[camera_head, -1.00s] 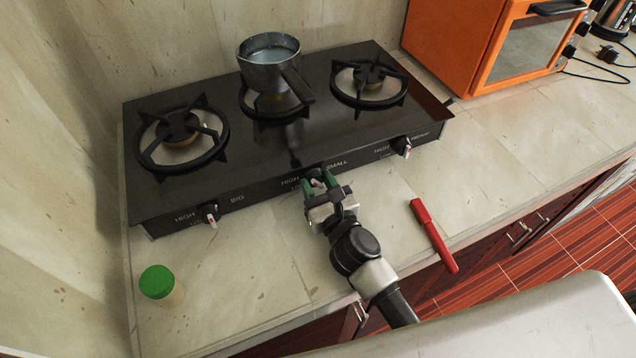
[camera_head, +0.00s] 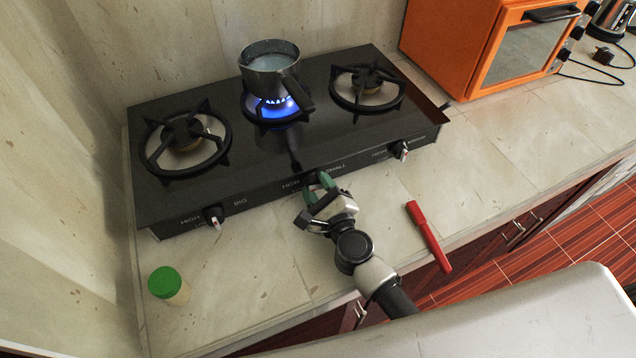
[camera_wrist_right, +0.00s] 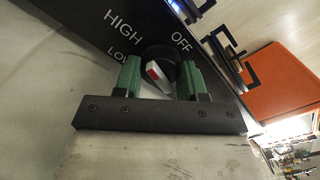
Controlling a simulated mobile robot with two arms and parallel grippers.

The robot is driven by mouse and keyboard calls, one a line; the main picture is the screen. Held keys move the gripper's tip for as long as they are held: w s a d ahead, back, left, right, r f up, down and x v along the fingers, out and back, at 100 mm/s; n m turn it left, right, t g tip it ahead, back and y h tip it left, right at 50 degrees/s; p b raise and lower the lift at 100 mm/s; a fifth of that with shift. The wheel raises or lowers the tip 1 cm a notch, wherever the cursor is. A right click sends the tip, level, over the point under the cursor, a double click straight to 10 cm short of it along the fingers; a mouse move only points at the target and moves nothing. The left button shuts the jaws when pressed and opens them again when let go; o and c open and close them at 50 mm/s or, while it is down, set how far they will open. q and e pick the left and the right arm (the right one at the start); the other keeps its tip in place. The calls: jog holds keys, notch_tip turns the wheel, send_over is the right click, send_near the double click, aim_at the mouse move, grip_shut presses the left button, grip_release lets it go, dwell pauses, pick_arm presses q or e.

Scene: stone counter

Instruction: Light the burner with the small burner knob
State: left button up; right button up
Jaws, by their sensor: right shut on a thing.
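The black gas stove (camera_head: 200,196) stands on the counter with three burners and a knob for each on its front panel. The small burner's knob (camera_wrist_right: 157,72) is the middle one, black with a white, red-marked grip. My right gripper (camera_head: 318,187) is shut on this knob, its green fingers on either side in the right wrist view (camera_wrist_right: 160,78). Blue flame (camera_head: 276,105) burns at the middle burner, under a metal saucepan (camera_head: 270,62) holding pale liquid. My left gripper is not in view.
A red marker-like object (camera_head: 428,236) lies on the counter right of my arm. A green-lidded jar (camera_head: 168,285) stands at the front left. An orange oven (camera_head: 460,45) stands behind right. The left (camera_head: 214,219) and right (camera_head: 401,151) knobs flank my gripper.

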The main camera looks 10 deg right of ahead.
jog(key=shift+n+p, duration=0.4)
jog(key=shift+n, duration=0.8)
jog(key=o, duration=0.9)
jog(key=shift+w+r, duration=0.1)
